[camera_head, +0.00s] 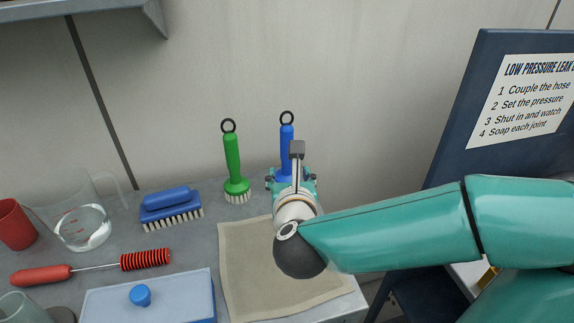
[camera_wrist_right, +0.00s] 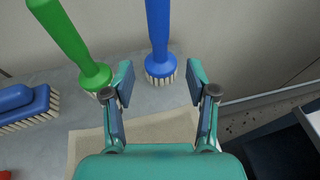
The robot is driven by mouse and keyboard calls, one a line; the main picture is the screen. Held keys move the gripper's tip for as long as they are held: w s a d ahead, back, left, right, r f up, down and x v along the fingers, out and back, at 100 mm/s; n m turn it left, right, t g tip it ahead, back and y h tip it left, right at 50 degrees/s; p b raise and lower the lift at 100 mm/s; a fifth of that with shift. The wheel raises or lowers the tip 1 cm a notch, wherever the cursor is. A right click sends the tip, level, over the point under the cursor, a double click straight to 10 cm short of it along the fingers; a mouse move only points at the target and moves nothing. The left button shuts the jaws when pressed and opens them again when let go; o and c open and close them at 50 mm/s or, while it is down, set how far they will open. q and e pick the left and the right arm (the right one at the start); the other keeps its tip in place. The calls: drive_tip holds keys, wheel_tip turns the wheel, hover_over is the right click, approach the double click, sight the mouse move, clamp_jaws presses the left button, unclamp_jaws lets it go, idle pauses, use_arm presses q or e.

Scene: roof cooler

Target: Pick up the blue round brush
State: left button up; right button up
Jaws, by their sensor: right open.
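The blue round brush (camera_head: 287,139) stands upright at the back of the grey worktop, with a black ring on top of its handle. Its lower part is hidden behind my right gripper (camera_head: 291,180) in the head view. In the right wrist view the blue round brush (camera_wrist_right: 159,45) shows its round head and pale bristles resting on the worktop. My right gripper (camera_wrist_right: 160,85) is open and empty. The brush stands just ahead of the gap between its fingers, apart from both. My left gripper is not in view.
A green round brush (camera_head: 232,160) stands close left of the blue one. A blue block brush (camera_head: 168,205), a red bottle brush (camera_head: 145,260), a jug (camera_head: 80,222) and a blue-lidded box (camera_head: 180,298) lie further left. A beige cloth (camera_head: 245,265) lies in front. The wall is close behind.

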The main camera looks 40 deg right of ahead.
sight(287, 162)
drive_tip(key=x, duration=0.5)
drive_tip(key=shift+x, duration=2.6)
drive_tip(key=shift+s+f, duration=0.1)
clamp_jaws()
